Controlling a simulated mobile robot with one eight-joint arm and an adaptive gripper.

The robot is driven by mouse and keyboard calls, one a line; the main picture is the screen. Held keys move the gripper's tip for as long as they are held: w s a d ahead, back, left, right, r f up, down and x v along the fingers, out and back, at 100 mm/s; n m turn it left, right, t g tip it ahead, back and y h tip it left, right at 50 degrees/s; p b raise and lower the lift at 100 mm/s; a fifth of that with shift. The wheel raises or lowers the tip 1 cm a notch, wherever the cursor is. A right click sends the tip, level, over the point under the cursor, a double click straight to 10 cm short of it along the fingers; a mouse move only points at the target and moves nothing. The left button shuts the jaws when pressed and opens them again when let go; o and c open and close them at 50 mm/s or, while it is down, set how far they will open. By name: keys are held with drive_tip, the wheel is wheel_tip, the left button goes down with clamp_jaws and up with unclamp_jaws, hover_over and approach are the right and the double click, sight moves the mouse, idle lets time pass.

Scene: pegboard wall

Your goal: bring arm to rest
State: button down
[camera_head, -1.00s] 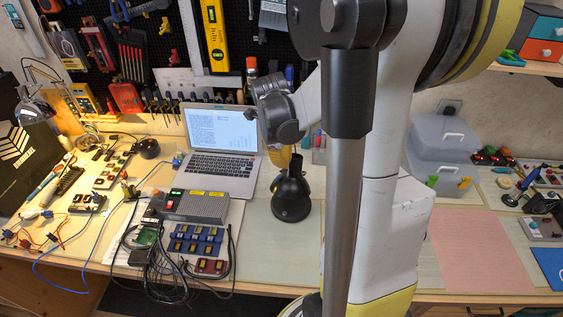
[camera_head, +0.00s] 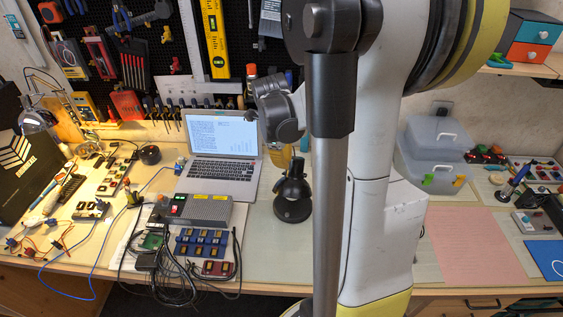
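My arm stands large across the centre and right of the head view, with a pale upright link (camera_head: 372,190), a dark joint at the top and a grey metal rod in front. A pale link reaches left behind the rod and ends in a dark grey joint (camera_head: 279,122) in front of the laptop and the pegboard's lower edge. I cannot make out any gripper fingers; they are out of view or hidden. No held object shows.
A workbench holds an open laptop (camera_head: 219,150), a black stand (camera_head: 292,198), a grey control box (camera_head: 203,209) with cables, and clear stacked boxes (camera_head: 436,150) at right. A pink mat (camera_head: 470,245) lies bare. Tools hang on the black pegboard (camera_head: 150,20).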

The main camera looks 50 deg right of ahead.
drive_tip(key=d+p+v, duration=0.1)
drive_tip(key=p+v, duration=0.1)
drive_tip(key=v, duration=0.8)
drive_tip(key=shift+w+r+p, duration=0.15)
drive_tip(key=shift+w+p, duration=0.2)
drive_tip(key=shift+w, duration=0.1)
